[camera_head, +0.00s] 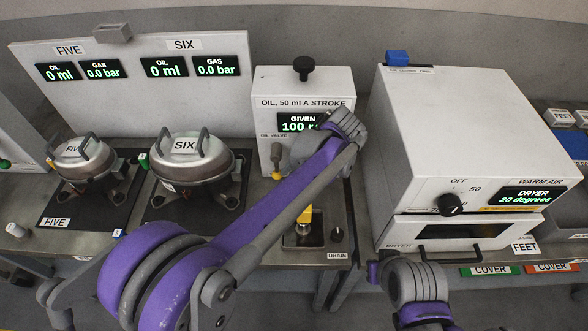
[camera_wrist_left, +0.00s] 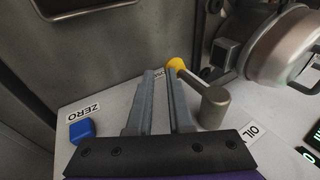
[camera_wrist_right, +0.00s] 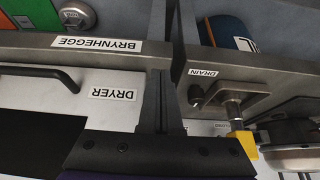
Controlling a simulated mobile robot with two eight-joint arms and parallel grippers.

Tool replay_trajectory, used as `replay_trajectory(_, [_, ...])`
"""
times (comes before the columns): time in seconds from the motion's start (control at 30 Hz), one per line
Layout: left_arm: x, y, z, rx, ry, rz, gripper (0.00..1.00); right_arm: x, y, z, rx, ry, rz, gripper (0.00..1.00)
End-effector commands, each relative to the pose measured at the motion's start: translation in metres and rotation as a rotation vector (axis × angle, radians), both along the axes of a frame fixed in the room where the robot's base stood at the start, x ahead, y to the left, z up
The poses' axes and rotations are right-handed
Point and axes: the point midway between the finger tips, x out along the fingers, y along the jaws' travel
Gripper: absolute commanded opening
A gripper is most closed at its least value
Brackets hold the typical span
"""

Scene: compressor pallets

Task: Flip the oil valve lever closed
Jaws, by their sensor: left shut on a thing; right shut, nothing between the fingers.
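The oil valve lever (camera_head: 276,155) is on the front of the oil dispenser (camera_head: 262,100). Its yellow tip points down in the head view. The left wrist view shows the lever's grey arm and pivot (camera_wrist_left: 214,105), with the yellow tip (camera_wrist_left: 176,64) at my left fingertips. My left gripper (camera_wrist_left: 161,74) is shut on the lever near its tip; the exact contact is partly hidden by a finger. In the head view my left wrist hides the fingers. My right gripper (camera_wrist_right: 162,60) is shut and empty in the right wrist view, in front of the dryer.
The dispenser display (camera_head: 298,122) is partly covered by my left wrist. Compressors FIVE (camera_head: 85,165) and SIX (camera_head: 190,165) stand left. The drain (camera_head: 303,236), with a yellow part, is below the dispenser. The dryer (camera_head: 440,120) stands right. A blue knob (camera_wrist_left: 82,130) is by the ZERO label.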

Motion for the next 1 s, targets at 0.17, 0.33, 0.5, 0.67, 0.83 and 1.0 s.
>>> replay_trajectory(0.17, [-0.002,0.001,-0.007,-0.009,0.006,0.004,0.0,-0.001,0.0,-0.002,0.0,0.001,0.0,0.0])
replay_trajectory(0.33, [-0.002,0.003,-0.008,-0.008,0.006,0.005,0.0,-0.001,0.0,-0.003,0.0,0.001,0.0,0.0])
replay_trajectory(0.5, [-0.002,0.003,-0.008,-0.008,0.007,0.007,0.0,-0.001,0.0,-0.003,0.0,0.002,0.0,0.0])
replay_trajectory(0.67, [-0.002,0.004,-0.008,-0.008,0.007,0.008,0.0,-0.001,0.0,-0.003,0.0,0.002,0.0,0.0])
replay_trajectory(0.83, [-0.003,0.0,-0.002,-0.008,0.007,0.007,0.0,-0.001,0.0,-0.003,0.0,0.001,0.0,0.0])
replay_trajectory(1.0, [-0.008,-0.014,0.024,-0.004,0.004,0.003,0.0,0.0,0.0,-0.001,0.0,0.0,0.0,0.0])
